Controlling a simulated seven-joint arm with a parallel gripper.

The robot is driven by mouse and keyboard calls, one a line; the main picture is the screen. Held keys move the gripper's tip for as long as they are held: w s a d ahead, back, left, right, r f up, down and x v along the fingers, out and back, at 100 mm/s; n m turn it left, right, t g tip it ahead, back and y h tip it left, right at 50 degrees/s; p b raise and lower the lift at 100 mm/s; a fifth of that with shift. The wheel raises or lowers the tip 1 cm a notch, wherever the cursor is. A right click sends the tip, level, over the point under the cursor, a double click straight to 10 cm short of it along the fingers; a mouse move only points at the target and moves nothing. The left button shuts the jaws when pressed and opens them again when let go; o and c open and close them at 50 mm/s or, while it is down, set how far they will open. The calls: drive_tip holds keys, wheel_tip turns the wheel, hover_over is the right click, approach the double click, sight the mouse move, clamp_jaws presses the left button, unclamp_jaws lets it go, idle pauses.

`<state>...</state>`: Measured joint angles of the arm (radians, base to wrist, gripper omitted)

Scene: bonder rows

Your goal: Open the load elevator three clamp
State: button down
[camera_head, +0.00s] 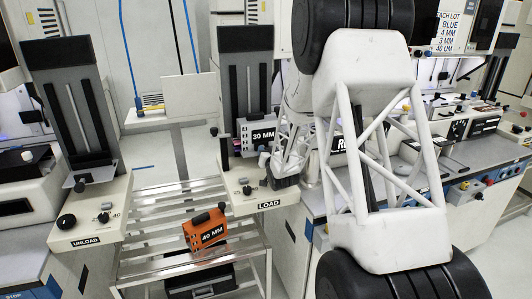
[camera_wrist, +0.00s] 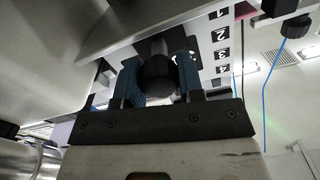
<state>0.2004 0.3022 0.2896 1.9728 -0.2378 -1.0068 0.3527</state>
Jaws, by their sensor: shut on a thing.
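The load elevator (camera_head: 247,62) is a dark upright tower behind a cream base with a LOAD label (camera_head: 268,204). A grey box marked 30 MM (camera_head: 262,135) sits at the tower. My gripper (camera_wrist: 158,66) has blue fingers, one on each side of a round black knob (camera_wrist: 157,80), and is shut on it. The knob seems to belong to a clamp, but its number cannot be told. A white panel numbered 1 to 4 (camera_wrist: 221,45) shows beside it in the wrist view. In the head view my arm hides part of the load side, and the fingertips cannot be made out.
The unload elevator (camera_head: 66,100) with its UNLOAD base stands at the left. An orange box marked 40 MM (camera_head: 205,230) lies on the metal rail rack (camera_head: 150,252) between them. Machine benches (camera_head: 450,190) with knobs are at the right. Pale surfaces crowd the wrist view's upper left.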

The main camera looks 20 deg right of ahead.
drive_tip(key=shift+s, duration=1.25)
drive_tip(key=c, duration=0.7)
unclamp_jaws()
drive_tip(key=shift+c, duration=0.2)
drive_tip(key=shift+s, duration=0.15)
drive_tip(key=s, duration=0.7)
drive_tip(key=shift+s, duration=0.25)
